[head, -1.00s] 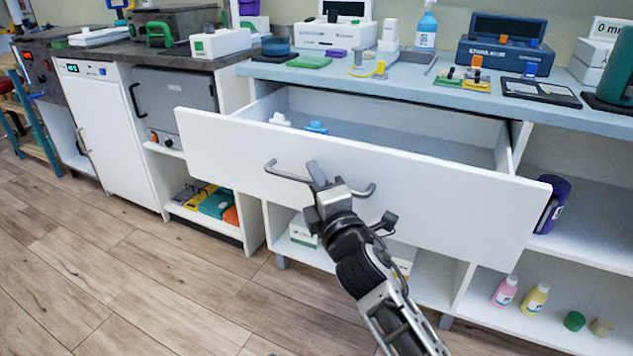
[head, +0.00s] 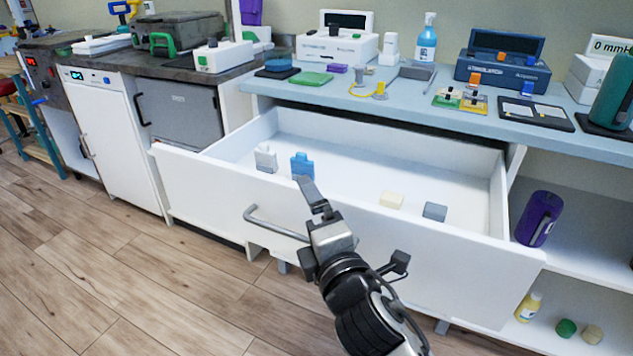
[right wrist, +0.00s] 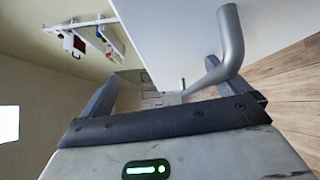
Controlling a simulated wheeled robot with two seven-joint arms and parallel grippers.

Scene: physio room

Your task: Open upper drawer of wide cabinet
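The wide cabinet's upper drawer (head: 420,250) is pulled far out in the head view, and its white interior shows. A grey bar handle (head: 275,224) is on its front; its right part is hidden behind my right gripper. My right gripper (head: 316,196) is at the drawer front by the handle. In the right wrist view its fingers (right wrist: 155,95) stand wide apart with nothing clamped between them. The handle (right wrist: 232,45) passes close by the right-hand finger there; I cannot tell whether they touch. My left gripper is in neither current view.
In the drawer stand a white item (head: 265,158), a blue item (head: 302,165), a cream block (head: 391,200) and a grey block (head: 434,211). The blue-grey countertop (head: 420,105) above holds several devices. Open shelves with a purple bottle (head: 538,218) are at the right. The floor at left is clear.

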